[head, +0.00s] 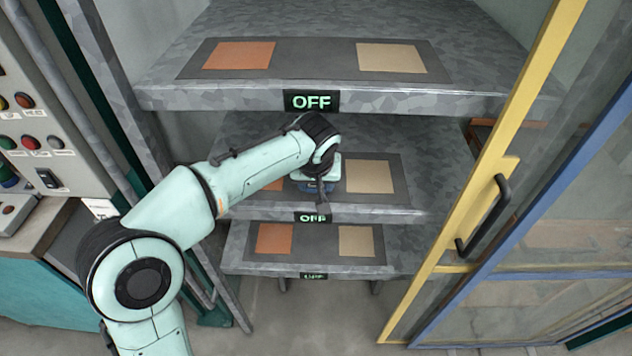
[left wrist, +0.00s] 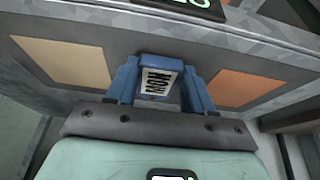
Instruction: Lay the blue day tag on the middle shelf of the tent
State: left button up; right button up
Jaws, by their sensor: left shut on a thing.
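The blue day tag (left wrist: 161,68), with a white label reading "MON", is between the blue fingers of my left gripper (left wrist: 160,88) in the left wrist view. The gripper is shut on it. In the head view my left gripper (head: 317,184) is over the middle shelf (head: 420,214), between its orange square, mostly hidden by my arm, and its tan square (head: 370,177). The tag is over the dark mat (head: 398,192); I cannot tell whether it touches it. My right gripper is not in view.
The upper shelf (head: 190,98) is above my forearm, and the lower shelf (head: 400,262) is beneath. Each shelf front has an "OFF" sign. A yellow-framed door (head: 515,125) with a black handle (head: 483,217) stands open at right. A button panel (head: 40,120) is at left.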

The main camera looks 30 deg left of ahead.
pick_arm(q)
jog(key=shift+f, duration=0.35)
jog(key=shift+s+d+r, duration=0.1)
jog(key=shift+s, duration=0.05)
jog(key=shift+f, duration=0.25)
jog(key=o, duration=1.1)
jog(key=shift+r, duration=0.1)
jog(key=shift+r, duration=0.25)
jog(key=p+v, duration=0.2)
jog(key=v, duration=0.9)
jog(key=shift+r, duration=0.4)
